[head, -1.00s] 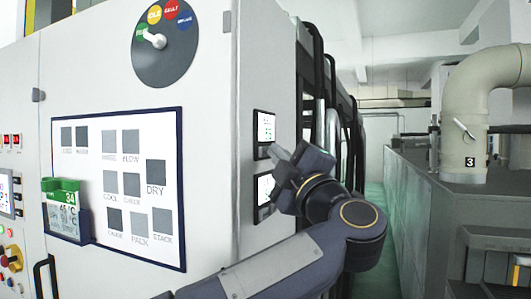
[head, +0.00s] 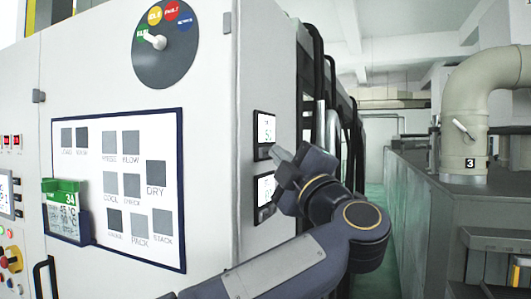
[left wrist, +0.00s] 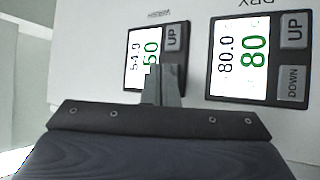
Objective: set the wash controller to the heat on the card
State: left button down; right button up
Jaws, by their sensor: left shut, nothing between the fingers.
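The wash controller (left wrist: 157,52) shows in the left wrist view with 54.9 in black, a green 50 and an UP key (left wrist: 174,38). Its other key is hidden behind my left gripper. In the head view it is the upper panel (head: 264,130) on the cabinet's side. My left gripper (head: 278,154) is shut and empty, its tips at the panel's lower end; they also show in the left wrist view (left wrist: 160,72). I cannot tell whether they touch. The card (head: 62,212), green-topped with 34, stands in a blue holder; its heat line seems to read 45 °C, though blurred.
The dry controller (left wrist: 252,60) beside it reads 80.0 and a green 80, with UP and DOWN keys; it is the lower panel (head: 265,192) in the head view. A board of grey squares (head: 115,245) and a dial (head: 165,45) are on the cabinet front. A walkway lies behind my arm.

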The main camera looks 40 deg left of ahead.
pick_arm(q)
jog(key=shift+d, duration=0.4)
jog(key=shift+w+d+p, duration=0.2)
jog(key=shift+d, duration=0.6)
jog(key=shift+w+d+p, duration=0.2)
jog(key=shift+w+d, duration=0.05)
jog(key=shift+d, duration=0.6)
jog(key=shift+w+d+p, duration=0.2)
jog(key=shift+d, duration=0.6)
dwell(0.7)
